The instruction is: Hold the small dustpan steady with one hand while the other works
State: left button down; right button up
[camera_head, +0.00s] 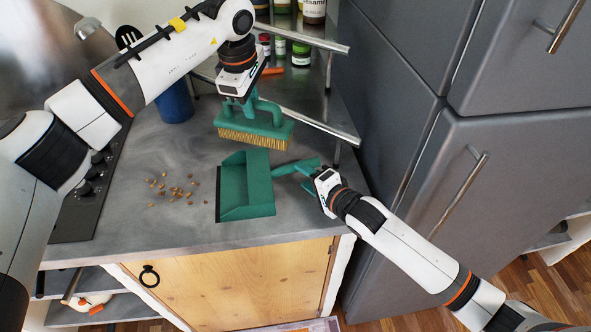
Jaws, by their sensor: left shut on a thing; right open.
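A green dustpan (262,192) lies on the grey counter, its dark front edge facing left and its handle (297,166) pointing right. My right gripper (310,178) is open at the handle end, with its fingers close around or beside it; contact is unclear. My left gripper (243,100) is shut on the handle of a green hand brush (262,125) with tan bristles. The brush is behind the dustpan and seems to be held above the counter. Several small brown crumbs (174,191) lie to the left of the dustpan.
A dark stove edge (85,200) with knobs is at the left. A blue container (174,102) stands behind, near a metal rack (315,125) with jars. Grey cabinets (410,90) rise on the right. Bare counter (160,230) lies around the crumbs.

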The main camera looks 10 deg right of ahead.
aim_at(296, 172)
jog(key=x, duration=0.6)
jog(key=shift+w+a, duration=0.1)
jog(key=shift+w, duration=0.05)
grip_shut()
jog(key=shift+f, duration=0.1)
dwell(0.4)
